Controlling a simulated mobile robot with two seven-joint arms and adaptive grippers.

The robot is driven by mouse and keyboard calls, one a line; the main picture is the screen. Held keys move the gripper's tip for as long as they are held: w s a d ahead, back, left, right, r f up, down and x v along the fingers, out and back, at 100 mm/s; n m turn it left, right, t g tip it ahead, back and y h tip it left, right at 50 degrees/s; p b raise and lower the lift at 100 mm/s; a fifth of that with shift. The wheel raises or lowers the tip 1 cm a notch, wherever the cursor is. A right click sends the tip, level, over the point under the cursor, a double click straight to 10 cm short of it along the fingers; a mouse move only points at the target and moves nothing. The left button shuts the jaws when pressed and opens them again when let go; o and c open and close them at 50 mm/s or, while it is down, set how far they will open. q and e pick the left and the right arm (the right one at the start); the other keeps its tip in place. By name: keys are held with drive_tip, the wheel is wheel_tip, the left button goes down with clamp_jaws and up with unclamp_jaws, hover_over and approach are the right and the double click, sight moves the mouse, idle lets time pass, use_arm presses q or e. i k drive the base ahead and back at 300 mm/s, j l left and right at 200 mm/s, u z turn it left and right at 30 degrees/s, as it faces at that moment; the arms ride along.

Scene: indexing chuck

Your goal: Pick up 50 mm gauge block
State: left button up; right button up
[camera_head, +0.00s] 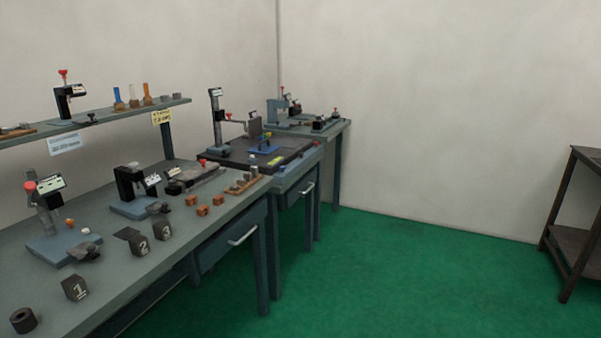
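I cannot pick out the 50 mm gauge block for certain. A wooden holder (243,184) with several small pieces stands near the right end of the grey bench, and the pieces are too small to identify. Several small orange-brown blocks (204,210) lie on the bench to the left of that holder. Neither of my grippers shows in the head view.
The long bench (205,240) carries measuring stands and dark blocks numbered 1 (75,288), 2 and 3. A shelf (110,113) runs above it. Further tables stand behind. A dark rack (575,210) is at the right. The green floor (410,270) between is clear.

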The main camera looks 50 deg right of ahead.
sight(254, 170)
drive_tip(key=z, duration=1.4)
drive_tip(key=i+l, duration=0.35)
drive_tip(key=i+l+u, duration=0.1)
drive_tip(key=i+l, duration=0.25)
drive_tip(key=i, duration=0.25)
